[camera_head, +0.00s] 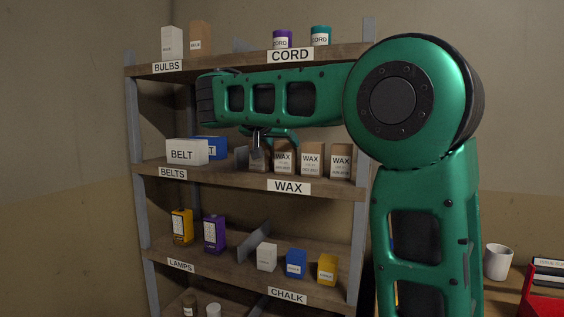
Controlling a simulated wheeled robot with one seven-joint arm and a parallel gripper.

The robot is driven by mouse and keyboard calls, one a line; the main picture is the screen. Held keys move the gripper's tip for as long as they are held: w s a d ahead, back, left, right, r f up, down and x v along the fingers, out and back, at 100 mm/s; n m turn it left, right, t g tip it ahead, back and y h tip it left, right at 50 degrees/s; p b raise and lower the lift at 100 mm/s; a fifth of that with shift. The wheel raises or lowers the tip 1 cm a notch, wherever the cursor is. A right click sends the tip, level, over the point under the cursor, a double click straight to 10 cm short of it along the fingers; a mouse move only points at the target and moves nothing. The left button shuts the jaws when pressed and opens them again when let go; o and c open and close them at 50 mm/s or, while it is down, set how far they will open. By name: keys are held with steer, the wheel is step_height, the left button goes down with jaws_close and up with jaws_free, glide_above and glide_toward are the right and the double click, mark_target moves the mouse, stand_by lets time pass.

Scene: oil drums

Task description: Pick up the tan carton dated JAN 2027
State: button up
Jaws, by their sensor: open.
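Tan cartons labelled WAX stand in a row on the middle shelf: a left one (284,162), a middle one (311,162) and a right one (341,162). Small print under each WAX label, where a date may be, is too small to read. My gripper (257,158) hangs below my green forearm, at the left end of this row. It is open, and its fingers are partly hard to make out. I cannot tell whether another carton stands behind the fingers. My forearm passes just above the row.
A shelf divider (242,157) stands left of my gripper, beside white (186,151) and blue (213,146) belt boxes. The CORD shelf (230,62) lies above my forearm. The right post (358,225) is close to the right carton. A white mug (497,261) stands at far right.

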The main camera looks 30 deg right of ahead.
mark_target(283, 142)
steer(key=x, duration=0.5)
steer(key=shift+s+f, duration=0.1)
steer(key=shift+c, duration=0.7)
steer(key=c, duration=0.8)
steer(key=shift+a, duration=0.1)
